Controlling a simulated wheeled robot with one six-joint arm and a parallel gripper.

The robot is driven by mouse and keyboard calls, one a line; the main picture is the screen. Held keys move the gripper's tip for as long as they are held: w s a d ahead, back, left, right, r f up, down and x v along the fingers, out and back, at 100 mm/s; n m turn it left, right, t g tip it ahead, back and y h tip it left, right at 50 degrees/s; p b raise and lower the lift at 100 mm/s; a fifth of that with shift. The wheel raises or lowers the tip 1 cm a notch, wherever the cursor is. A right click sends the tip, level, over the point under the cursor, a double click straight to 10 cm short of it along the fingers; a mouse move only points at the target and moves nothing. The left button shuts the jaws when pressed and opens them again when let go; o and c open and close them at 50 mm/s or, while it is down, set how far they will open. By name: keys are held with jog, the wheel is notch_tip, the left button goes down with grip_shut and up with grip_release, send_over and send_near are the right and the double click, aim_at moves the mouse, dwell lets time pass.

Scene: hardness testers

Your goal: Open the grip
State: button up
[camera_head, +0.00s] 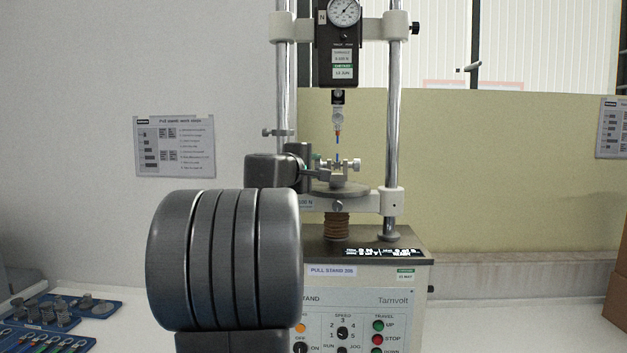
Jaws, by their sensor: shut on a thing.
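The pull stand (360,300) stands in the middle, with a dial gauge (345,12) at its top. An upper hook or clamp (337,118) hangs below the gauge, with a thin blue piece under it. The small metal lower grip (340,174) sits on the round plate (341,189), with a short blue piece upright in it and a screw knob (356,164) on its right. My gripper (319,164) reaches in from the left at the lower grip's left side. It is shut on what looks like the grip's left knob, which is mostly hidden.
Two bright columns (392,110) flank the grip. A control panel (343,330) with buttons is on the stand's front. Blue trays (85,306) with small parts lie at lower left. A brown box (617,285) is at the right edge. The bench right of the stand is clear.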

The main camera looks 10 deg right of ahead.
jog(key=shift+f+m+t+h+b, duration=0.3)
jog(key=shift+f+t+h+b, duration=0.15)
jog(key=shift+b, duration=2.65)
jog(key=shift+r+t+b, duration=0.25)
jog(key=shift+b, duration=0.55)
jog(key=o, duration=1)
jog(key=shift+s, duration=0.1)
jog(key=b+v, duration=0.2)
jog(key=v, duration=1.1)
jog(key=shift+s+a, duration=0.25)
jog(key=shift+a, duration=0.05)
